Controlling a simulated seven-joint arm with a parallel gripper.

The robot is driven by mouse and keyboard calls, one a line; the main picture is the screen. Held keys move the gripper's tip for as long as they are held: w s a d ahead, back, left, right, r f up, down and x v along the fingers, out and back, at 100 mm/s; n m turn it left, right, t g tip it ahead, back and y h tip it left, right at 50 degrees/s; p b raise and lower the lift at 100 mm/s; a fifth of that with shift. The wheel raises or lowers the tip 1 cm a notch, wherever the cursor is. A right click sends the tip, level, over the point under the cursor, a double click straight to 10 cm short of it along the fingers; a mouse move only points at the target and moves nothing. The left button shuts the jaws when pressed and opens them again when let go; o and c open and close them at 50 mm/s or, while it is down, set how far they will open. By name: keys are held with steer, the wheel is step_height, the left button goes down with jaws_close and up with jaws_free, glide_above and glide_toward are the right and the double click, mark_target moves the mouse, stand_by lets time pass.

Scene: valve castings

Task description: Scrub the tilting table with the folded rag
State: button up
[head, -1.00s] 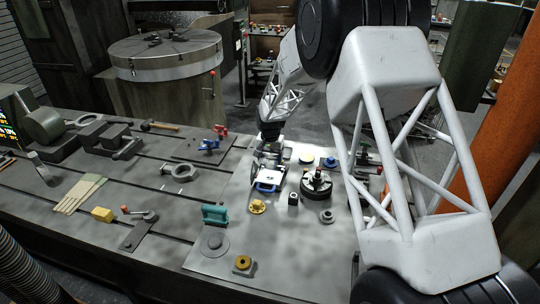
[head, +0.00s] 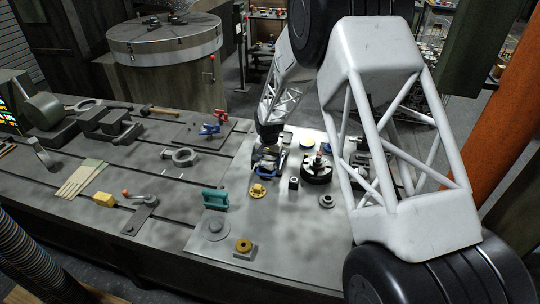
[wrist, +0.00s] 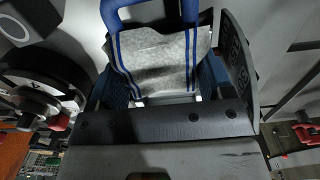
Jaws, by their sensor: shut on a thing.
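My gripper (head: 267,166) is low over the light grey plate (head: 290,235) at the right of the bench, which seems to be the tilting table. It is shut on the folded rag (wrist: 152,62), a pale grey cloth with blue stripes, seen between the blue fingers in the wrist view. In the head view the rag is small and mostly hidden by the gripper. I cannot tell whether the rag touches the plate.
A yellow flange (head: 258,190), a dark block (head: 293,183) and a black handwheel (head: 316,170) stand close to my gripper. A teal handled part (head: 215,198) and a yellow-topped block (head: 244,248) are nearer the front. The plate's front right is clear.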

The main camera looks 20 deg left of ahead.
steer(key=shift+s, duration=0.8)
steer(key=shift+w, duration=0.45)
steer(key=shift+w+r, duration=0.1)
steer(key=shift+w, duration=1.6)
step_height(320, 180, up, 8)
